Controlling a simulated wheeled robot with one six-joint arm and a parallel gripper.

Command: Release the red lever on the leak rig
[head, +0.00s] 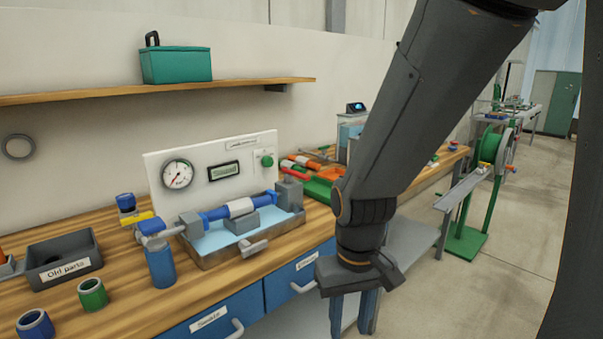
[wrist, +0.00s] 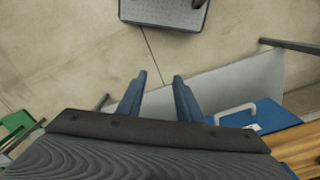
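The leak rig has a metal tray (head: 205,262) of pale blue liquid, with a blue pipe with a white sleeve (head: 241,207) lying across it. The red lever (head: 296,174) sits on top of the grey block (head: 289,195) at the tray's right end and points up and left. My gripper (head: 352,322) hangs fingers down in front of the bench, right of and well below the lever, touching nothing. In the wrist view my gripper (wrist: 160,78) is open and empty over the floor. The lever is not in the wrist view.
The backboard (head: 155,165) carries a gauge, a display and a green button. A grey handle (head: 253,247) sticks out at the tray's front. An old parts bin (head: 63,262) and green and blue fittings stand at the left. A blue drawer (wrist: 250,116) lies near my gripper.

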